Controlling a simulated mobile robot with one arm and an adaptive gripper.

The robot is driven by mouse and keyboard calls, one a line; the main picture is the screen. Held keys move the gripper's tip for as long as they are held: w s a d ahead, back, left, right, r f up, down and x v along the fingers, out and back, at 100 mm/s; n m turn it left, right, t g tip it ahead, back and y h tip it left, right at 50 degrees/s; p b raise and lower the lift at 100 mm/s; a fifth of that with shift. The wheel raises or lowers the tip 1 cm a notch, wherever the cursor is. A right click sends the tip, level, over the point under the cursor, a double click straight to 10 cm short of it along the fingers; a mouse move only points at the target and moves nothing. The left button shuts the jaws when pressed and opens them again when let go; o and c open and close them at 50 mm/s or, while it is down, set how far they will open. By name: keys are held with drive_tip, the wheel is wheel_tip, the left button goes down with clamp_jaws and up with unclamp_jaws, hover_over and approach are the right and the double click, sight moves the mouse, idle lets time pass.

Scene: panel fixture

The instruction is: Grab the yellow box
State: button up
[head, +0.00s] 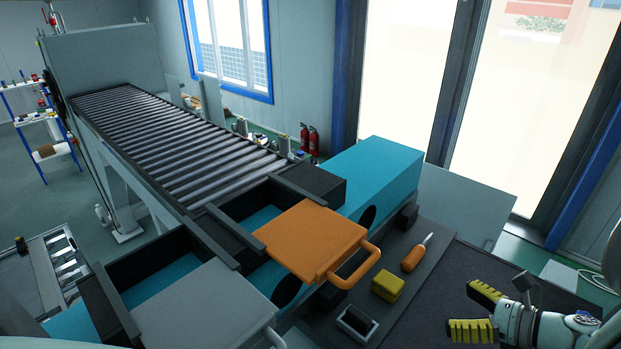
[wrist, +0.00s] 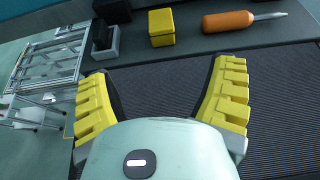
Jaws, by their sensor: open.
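The yellow box (head: 388,286) is a small block lying on the dark bench surface, in front of the orange panel. In the wrist view the yellow box (wrist: 161,27) shows at the top, beyond my fingers and between their directions. My gripper (head: 478,309) has yellow ribbed fingers spread wide and is at the lower right in the head view. In the wrist view my gripper (wrist: 162,100) is open with nothing between its fingers. It is apart from the box.
An orange-handled tool (head: 413,256) lies right behind the box. A grey and black holder (head: 357,322) stands in front of it. The orange panel (head: 309,240) and its handle rise to the left. The dark ribbed mat (wrist: 275,100) under my gripper is clear.

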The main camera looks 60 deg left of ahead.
sight(399, 286)
drive_tip(key=b+x, duration=0.7)
drive_tip(key=x, duration=0.3)
drive_tip(key=shift+s+a+f, duration=0.1)
drive_tip(key=shift+a, duration=0.2)
drive_tip(key=shift+b+x, duration=0.75)
drive_tip(key=shift+x, duration=2.15)
drive_tip(key=c, duration=1.3)
